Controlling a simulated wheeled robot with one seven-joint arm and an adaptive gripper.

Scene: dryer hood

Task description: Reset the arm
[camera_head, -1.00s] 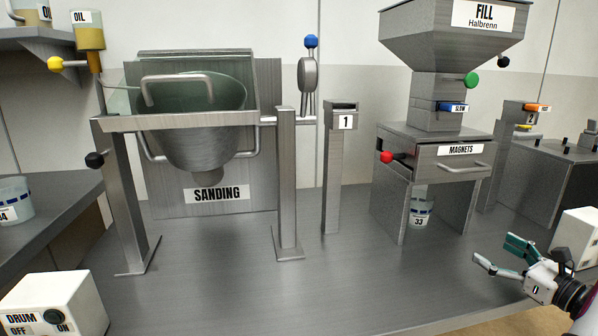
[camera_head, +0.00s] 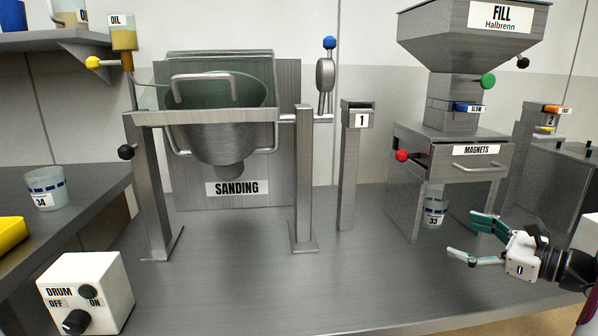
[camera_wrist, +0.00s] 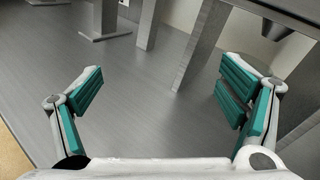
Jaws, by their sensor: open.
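My gripper (camera_head: 474,240) is open and empty at the right of the head view, above the front right of the metal worktop. Its two teal-padded fingers point left. In the wrist view the fingers (camera_wrist: 160,100) are spread wide, with bare worktop and metal legs beyond them. It is apart from the hopper stand labelled FILL and MAGNETS (camera_head: 476,150), whose near leg lies behind it. My arm runs off the right edge of the head view.
The SANDING drum (camera_head: 222,140) stands at the middle left and post 1 (camera_head: 350,170) right of it. Cup 33 (camera_head: 435,213) sits under the hopper stand. Cup 34 (camera_head: 47,190) and a yellow tray (camera_head: 10,235) are at left. A DRUM switch box (camera_head: 105,285) is in front. The central worktop (camera_head: 250,275) is clear.

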